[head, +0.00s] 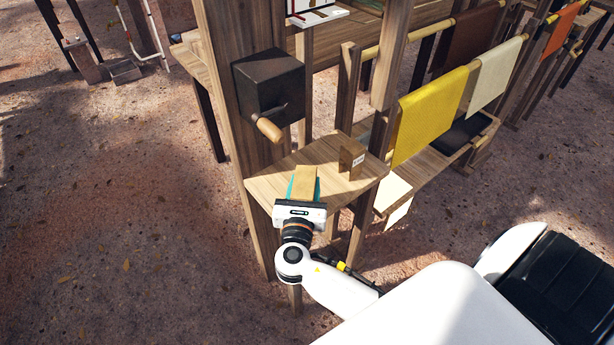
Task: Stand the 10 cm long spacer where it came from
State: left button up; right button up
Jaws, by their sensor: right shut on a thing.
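My right gripper (304,194) reaches over the near edge of a small wooden shelf (270,181). Its teal fingers are shut on a light wooden piece, which looks like the spacer (305,178). The piece shows between the fingers and points toward the back of the shelf. I cannot tell whether it touches the shelf top, and its near end is hidden by the gripper. A brown wooden block (351,158) with a small pale label stands upright on the shelf, to the right of the gripper and apart from it. My left gripper is out of view.
A dark box with a wooden crank handle (270,92) is fixed to the post above the shelf's left side. Wooden posts rise behind the shelf. Yellow (430,115) and cream sheets hang over rails at right. The shelf's left part is bare.

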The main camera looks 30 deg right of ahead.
aim_at(307, 169)
jog(key=x, duration=0.5)
jog(key=shift+w+d, duration=0.25)
jog(key=shift+w, duration=0.05)
notch_tip(307, 169, down, 4)
jog(key=shift+r, duration=0.25)
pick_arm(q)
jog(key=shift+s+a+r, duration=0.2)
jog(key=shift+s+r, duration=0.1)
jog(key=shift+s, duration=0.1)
pick_arm(e)
jog(key=shift+f, duration=0.2)
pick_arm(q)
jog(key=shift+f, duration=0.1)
pick_arm(e)
jog(key=o, duration=1.1)
jog(key=shift+r, duration=0.25)
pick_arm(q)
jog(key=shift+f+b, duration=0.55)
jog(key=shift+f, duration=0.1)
pick_arm(e)
jog(key=v, duration=1.2)
